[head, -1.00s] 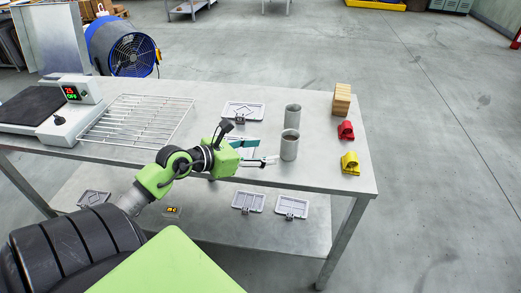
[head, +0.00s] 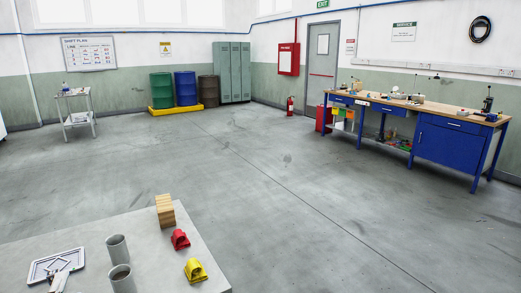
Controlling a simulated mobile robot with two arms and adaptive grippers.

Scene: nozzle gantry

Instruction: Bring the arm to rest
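Neither of my arms nor grippers shows clearly in the head view. Two grey cylindrical cups stand upright at the lower left of the view: the farther cup (head: 117,249) and the nearer cup (head: 122,280), which is cut by the bottom edge. They stand on the grey metal table (head: 150,235). A light grey framed plate (head: 52,263) lies left of the cups, with a pale piece at its front edge running out of view.
A wooden block (head: 165,210), a red piece (head: 180,239) and a yellow piece (head: 195,271) sit near the table's right edge. Open floor (head: 300,200) lies beyond. A blue workbench (head: 440,145) stands at the right, drums (head: 162,91) and lockers (head: 232,72) at the back.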

